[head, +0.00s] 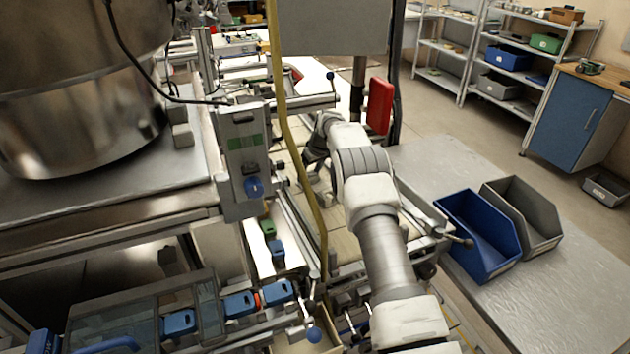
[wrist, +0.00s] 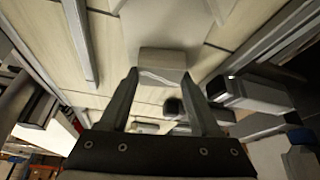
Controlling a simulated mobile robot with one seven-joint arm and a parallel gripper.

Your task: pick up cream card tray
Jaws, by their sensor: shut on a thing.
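In the wrist view, the two dark fingers of my gripper (wrist: 163,80) stand apart, with a pale cream-grey block-like thing, seemingly the cream card tray (wrist: 162,62), between their tips. My gripper is shut on it. Its far side and any contents cannot be made out. In the head view, my gripper (head: 314,165) is at the end of my white arm, low over the pale slatted surface behind the yellow cable. The tray cannot be made out there.
The yellow cable (head: 283,110) hangs just left of my arm. A grey control box (head: 243,150) stands left of it. A blue bin (head: 478,235) and a grey bin (head: 525,215) are at right. A red box (head: 380,105) is behind my arm. Pale slatted surface (wrist: 40,45) surrounds the tray.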

